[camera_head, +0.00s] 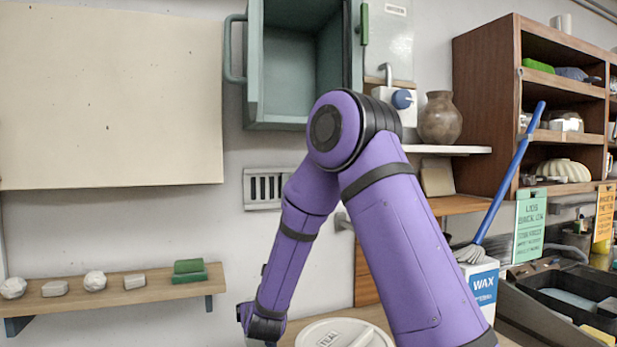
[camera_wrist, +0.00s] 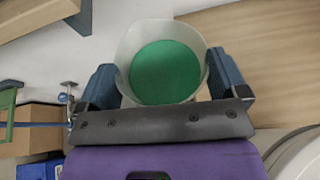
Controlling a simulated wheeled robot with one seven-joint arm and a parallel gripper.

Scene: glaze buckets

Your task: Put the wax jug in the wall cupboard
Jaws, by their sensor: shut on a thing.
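My gripper (camera_wrist: 163,78) is shut on a pale, translucent jug (camera_wrist: 128,45) with a round green surface inside, seen from above between the blue fingers. It seems to be the wax jug, but I see no label on it. In the head view my gripper's wrist end (camera_head: 262,325) is low, left of the round white lid; the fingers and the jug are out of sight there. The wall cupboard (camera_head: 256,75) is a teal box high on the wall, above my arm. Its front is open, and the part of its inside that shows looks empty.
A round white lid (camera_head: 318,333) lies close right of my gripper. A white and blue box marked WAX (camera_head: 484,284) stands behind my arm. A small wall shelf (camera_head: 140,291) holds several blocks at left. A brown vase (camera_head: 439,118) stands right of the cupboard.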

